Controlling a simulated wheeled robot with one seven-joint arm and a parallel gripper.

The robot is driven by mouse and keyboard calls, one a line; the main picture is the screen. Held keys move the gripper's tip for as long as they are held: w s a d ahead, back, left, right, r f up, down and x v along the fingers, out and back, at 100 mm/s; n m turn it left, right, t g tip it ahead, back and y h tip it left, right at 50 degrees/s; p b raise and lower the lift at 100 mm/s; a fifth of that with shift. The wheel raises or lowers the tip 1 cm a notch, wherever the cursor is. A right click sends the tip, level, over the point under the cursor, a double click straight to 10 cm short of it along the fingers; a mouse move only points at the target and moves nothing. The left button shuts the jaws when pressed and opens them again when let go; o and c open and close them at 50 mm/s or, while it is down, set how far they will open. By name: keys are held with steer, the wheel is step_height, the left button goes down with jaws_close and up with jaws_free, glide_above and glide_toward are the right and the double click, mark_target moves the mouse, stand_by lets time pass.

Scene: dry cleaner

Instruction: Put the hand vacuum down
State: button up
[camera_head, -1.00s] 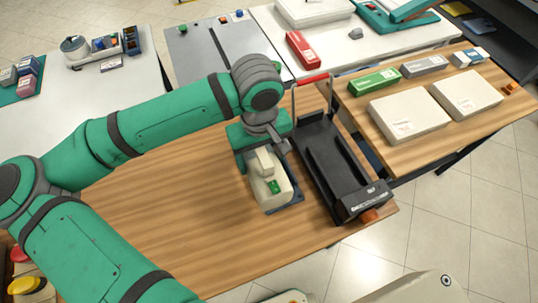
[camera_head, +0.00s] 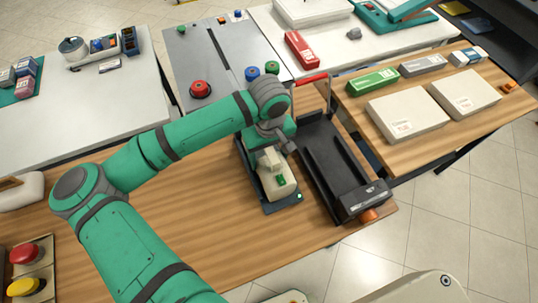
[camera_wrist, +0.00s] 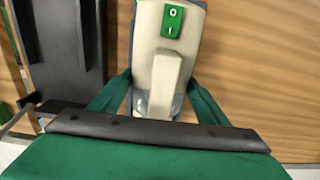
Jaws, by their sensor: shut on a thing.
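The hand vacuum (camera_head: 280,183) is cream with a green switch patch. It is over a dark flat tray or pad (camera_head: 284,208) on the wooden table (camera_head: 190,225); I cannot tell whether it touches it. My gripper (camera_head: 268,158) is shut on the vacuum from the far side. In the wrist view, the green fingers of my gripper (camera_wrist: 158,97) stand on both sides of the vacuum's handle (camera_wrist: 167,75), and the green switch (camera_wrist: 172,21) faces the camera. The fingertips and the vacuum's underside are hidden.
A black device with a red-handled bar (camera_head: 330,165) stands close to the right of the vacuum. An orange knob (camera_head: 368,215) is at its near end. Red and yellow buttons (camera_head: 24,268) sit at the lower left. The table left of the vacuum is mostly clear.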

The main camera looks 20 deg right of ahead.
steer(key=shift+a+f, duration=0.1)
steer(key=o, duration=1.1)
steer(key=shift+s, duration=0.1)
step_height(320, 180, up, 12)
steer(key=shift+r, duration=0.1)
stand_by(0.4)
